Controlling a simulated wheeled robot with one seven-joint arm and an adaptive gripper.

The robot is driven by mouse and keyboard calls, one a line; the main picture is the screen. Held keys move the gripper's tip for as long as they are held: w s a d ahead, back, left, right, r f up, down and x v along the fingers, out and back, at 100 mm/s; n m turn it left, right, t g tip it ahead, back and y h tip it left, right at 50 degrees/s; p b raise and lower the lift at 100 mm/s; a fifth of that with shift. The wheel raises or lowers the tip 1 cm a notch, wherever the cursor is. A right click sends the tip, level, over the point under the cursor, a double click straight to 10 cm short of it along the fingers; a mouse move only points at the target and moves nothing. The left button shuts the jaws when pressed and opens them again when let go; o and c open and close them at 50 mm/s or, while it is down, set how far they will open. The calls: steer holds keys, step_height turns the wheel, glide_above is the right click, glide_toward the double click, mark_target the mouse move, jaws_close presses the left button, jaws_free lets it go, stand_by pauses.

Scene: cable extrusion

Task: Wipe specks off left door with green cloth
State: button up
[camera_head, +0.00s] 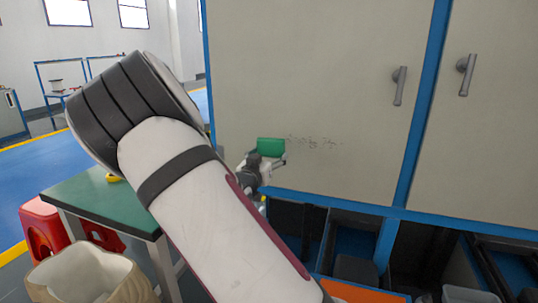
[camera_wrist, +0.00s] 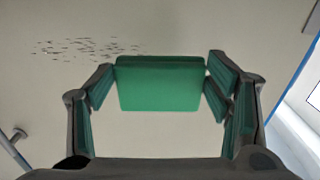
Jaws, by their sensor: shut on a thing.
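The left door (camera_head: 310,75) is a pale beige panel in a blue frame with a grey handle at its right. A patch of dark specks (camera_head: 315,142) lies on its lower middle; the specks also show in the wrist view (camera_wrist: 85,47), left of the cloth. My gripper (camera_head: 268,157) is shut on the green cloth (camera_head: 271,146), which looks like a folded block. In the wrist view the cloth (camera_wrist: 160,85) sits between the fingertips, close to the door. The cloth is just left of the specks in the head view. I cannot tell if it touches the door.
The right door (camera_head: 490,130) has its own handle (camera_head: 466,75). Below the doors are open shelves with dark bins (camera_head: 300,225). A green-topped table (camera_head: 100,205), a red stool (camera_head: 42,225) and a pale sack-like container (camera_head: 85,275) stand at the left.

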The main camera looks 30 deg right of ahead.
mark_target(321, 147)
steer(key=shift+b+x, duration=1.25)
steer(key=shift+x, duration=1.8)
steer(key=shift+b+x, duration=0.4)
steer(key=shift+x, duration=0.55)
steer(key=shift+r, duration=0.1)
steer(key=shift+s+d+r+b, duration=0.1)
steer(key=shift+s+d+b, duration=0.1)
steer(key=shift+s+d, duration=0.9)
steer(key=shift+s+d+b, duration=0.2)
steer(key=shift+s+d, duration=0.7)
steer(key=shift+s, duration=0.45)
steer(key=shift+s+d+b, duration=0.2)
steer(key=shift+s+d, duration=0.8)
steer(key=shift+s, duration=0.2)
steer(key=shift+s+d+b, duration=0.3)
steer(key=shift+s+d, duration=0.4)
steer(key=shift+s, duration=0.35)
steer(key=shift+s+d+b, duration=0.25)
steer(key=shift+s+d, duration=0.45)
steer(key=shift+s, duration=0.35)
steer(key=shift+s+d+b, duration=0.65)
steer(key=shift+s+d, duration=0.45)
steer(key=shift+s, duration=0.25)
steer(key=shift+s+d+b, duration=0.65)
steer(key=shift+s+d, duration=0.5)
steer(key=shift+s, duration=0.25)
steer(key=shift+w, duration=0.1)
